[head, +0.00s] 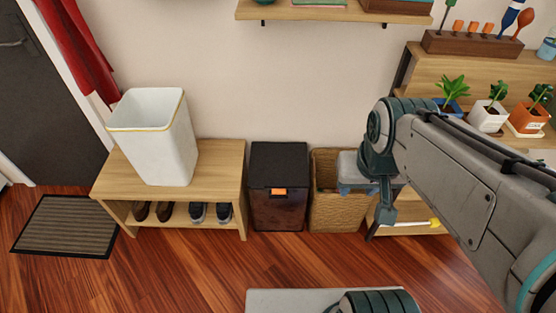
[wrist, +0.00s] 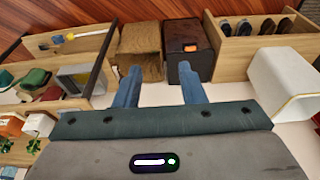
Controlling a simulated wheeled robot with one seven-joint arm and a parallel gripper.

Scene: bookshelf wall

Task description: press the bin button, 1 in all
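A dark bin (head: 278,215) with a black lid stands on the wood floor against the wall. The orange button (head: 278,191) is on its upper front. In the wrist view, which is turned upside down, the bin (wrist: 186,72) and its orange button (wrist: 190,47) show beyond my right finger. My gripper (wrist: 159,69) is open, with two blue fingers apart and nothing between them. In the head view it is right of the bin, in front of the woven basket, and clear of the button. The bin's lid looks shut.
A wooden shoe bench (head: 225,163) with a white basket (head: 152,140) on top stands left of the bin. A woven basket (head: 335,215) stands close on its right. Potted plants (head: 490,115) sit on shelves at the right. The floor in front is open.

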